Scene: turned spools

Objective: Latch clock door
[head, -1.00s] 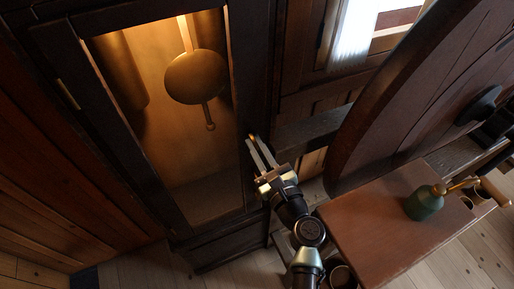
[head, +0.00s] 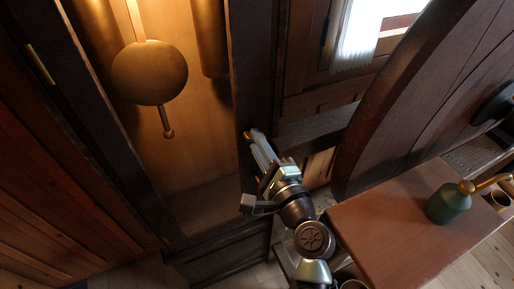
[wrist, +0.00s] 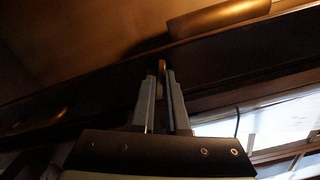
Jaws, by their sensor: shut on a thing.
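The clock door is a tall dark wooden frame (head: 253,62) around a lit opening, with a brass hinge (head: 40,64) on its left side. A brass pendulum (head: 150,72) hangs behind it. My gripper (head: 252,138) is at the right stile, its fingers shut on a small brass latch piece. In the wrist view the brass latch piece (wrist: 162,67) shows as a thin upright bit between the fingertips (wrist: 165,75), against the dark stile (wrist: 100,85). Most of the latch is hidden by the fingers. I cannot tell whether the door sits flush.
A large curved dark wooden piece (head: 400,90) stands to the right. A reddish-brown bench top (head: 390,235) with a green oil can (head: 448,204) is at lower right, close to my arm. A bright window (head: 360,35) is behind. Plank wall (head: 40,190) lies at left.

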